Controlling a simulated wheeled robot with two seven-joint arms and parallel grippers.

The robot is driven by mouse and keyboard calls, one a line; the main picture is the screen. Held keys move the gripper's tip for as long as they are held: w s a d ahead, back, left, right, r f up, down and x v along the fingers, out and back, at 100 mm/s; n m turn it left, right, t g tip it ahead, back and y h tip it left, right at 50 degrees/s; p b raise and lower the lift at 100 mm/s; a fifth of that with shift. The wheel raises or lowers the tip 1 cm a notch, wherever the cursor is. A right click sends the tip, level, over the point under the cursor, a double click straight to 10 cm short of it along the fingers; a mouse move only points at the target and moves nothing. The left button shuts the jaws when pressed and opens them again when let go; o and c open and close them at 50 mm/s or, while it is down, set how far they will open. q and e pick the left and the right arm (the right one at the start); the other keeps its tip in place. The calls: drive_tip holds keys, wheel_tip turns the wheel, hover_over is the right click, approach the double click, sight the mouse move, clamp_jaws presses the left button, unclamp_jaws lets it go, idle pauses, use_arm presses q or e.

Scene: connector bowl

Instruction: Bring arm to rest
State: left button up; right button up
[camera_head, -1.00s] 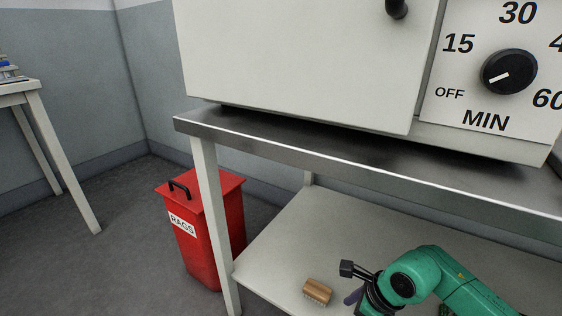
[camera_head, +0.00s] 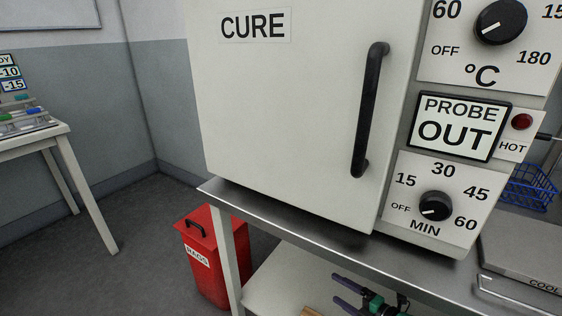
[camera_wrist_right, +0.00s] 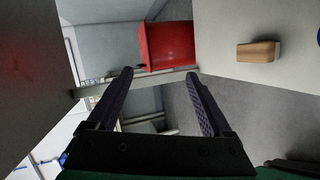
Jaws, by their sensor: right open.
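My right gripper (camera_head: 347,293) shows at the bottom of the head view, in front of the bench below the cure oven. Its two dark fingers are spread apart with nothing between them. In the right wrist view the open fingers (camera_wrist_right: 160,95) reach up the picture, with floor and a bench edge beyond them. The green right arm is mostly cut off by the lower edge of the head view. My left gripper is in neither view.
The white cure oven (camera_head: 290,120) stands on a steel bench (camera_head: 300,228). A wooden-backed brush (camera_wrist_right: 258,51) lies on the lower shelf (camera_head: 275,285). A red rags bin (camera_head: 205,270) stands left of the bench. A blue basket (camera_head: 530,188) and grey cooling box (camera_head: 525,250) are at right.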

drive_tip(key=s+d+f+m+g+h+p, duration=0.2)
drive_tip(key=s+d+f+m+h+p, duration=0.3)
drive_tip(key=s+m, duration=0.3)
drive_tip(key=s+d+f+m+g+h+p, duration=0.1)
drive_tip(key=s+d+f+m+h+p, duration=0.2)
drive_tip(key=s+d+f+m+p, duration=0.4)
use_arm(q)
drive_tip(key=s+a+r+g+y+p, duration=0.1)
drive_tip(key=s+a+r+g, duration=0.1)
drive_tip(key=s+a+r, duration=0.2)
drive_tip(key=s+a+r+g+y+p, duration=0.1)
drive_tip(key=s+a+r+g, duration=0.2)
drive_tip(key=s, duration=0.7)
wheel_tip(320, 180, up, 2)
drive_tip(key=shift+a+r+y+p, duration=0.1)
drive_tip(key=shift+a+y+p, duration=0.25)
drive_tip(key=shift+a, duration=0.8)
use_arm(e)
drive_tip(key=s+a+f+m+g, duration=0.1)
drive_tip(key=s+f+m+g, duration=0.1)
drive_tip(key=s, duration=1.1)
drive_tip(key=s+a+f+m+g+h, duration=0.1)
drive_tip(key=s+m+g, duration=0.4)
drive_tip(key=s, duration=0.8)
drive_tip(key=shift+a+f, duration=0.45)
drive_tip(key=shift+f, duration=0.3)
